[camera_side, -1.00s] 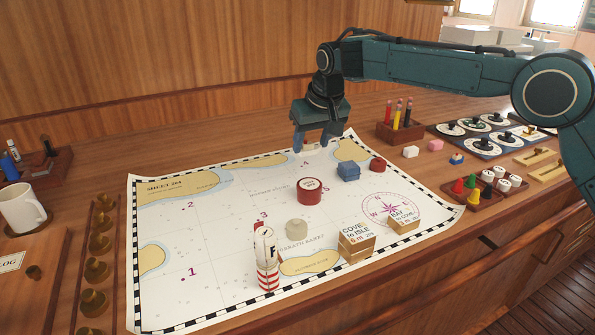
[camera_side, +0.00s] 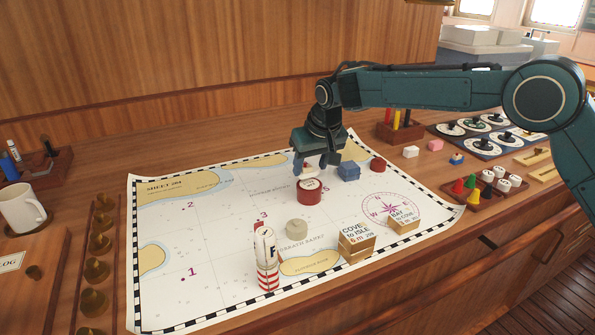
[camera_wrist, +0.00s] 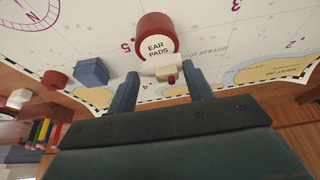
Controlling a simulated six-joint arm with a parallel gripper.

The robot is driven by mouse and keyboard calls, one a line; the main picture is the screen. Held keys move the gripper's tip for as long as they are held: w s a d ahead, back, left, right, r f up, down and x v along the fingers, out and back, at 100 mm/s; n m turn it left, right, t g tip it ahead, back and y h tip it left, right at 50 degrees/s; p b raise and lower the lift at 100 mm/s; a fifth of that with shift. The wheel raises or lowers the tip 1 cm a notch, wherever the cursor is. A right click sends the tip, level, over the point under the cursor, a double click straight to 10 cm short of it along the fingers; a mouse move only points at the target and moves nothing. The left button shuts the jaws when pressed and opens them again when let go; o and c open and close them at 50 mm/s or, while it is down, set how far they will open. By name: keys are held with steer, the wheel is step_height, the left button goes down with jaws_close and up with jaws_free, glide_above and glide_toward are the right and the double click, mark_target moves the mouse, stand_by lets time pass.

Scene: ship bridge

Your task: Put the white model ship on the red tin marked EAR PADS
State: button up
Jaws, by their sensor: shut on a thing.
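The white model ship (camera_wrist: 160,66), with a small red part on it, is between my gripper's (camera_wrist: 164,76) fingertips in the wrist view. My gripper (camera_side: 316,164) is shut on it. In the side view only a bit of the ship (camera_side: 309,166) shows, just behind the tin. The red tin (camera_side: 309,194) stands upright on the chart. Its white lid label reads EAR PADS in the wrist view (camera_wrist: 156,30). The ship is close to the tin's label edge there; I cannot tell whether they touch.
A blue block (camera_side: 348,171) and a smaller red tin (camera_side: 378,164) stand right of my gripper. A pale round piece (camera_side: 297,228), a striped lighthouse (camera_side: 267,272) and two lettered blocks (camera_side: 356,241) stand nearer the front. The chart's left half (camera_side: 200,240) is mostly clear.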

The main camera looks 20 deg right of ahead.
steer(key=shift+f, duration=1.15)
steer(key=shift+f, duration=0.15)
steer(key=o, duration=1)
steer(key=shift+c, duration=0.2)
steer(key=v, duration=1.2)
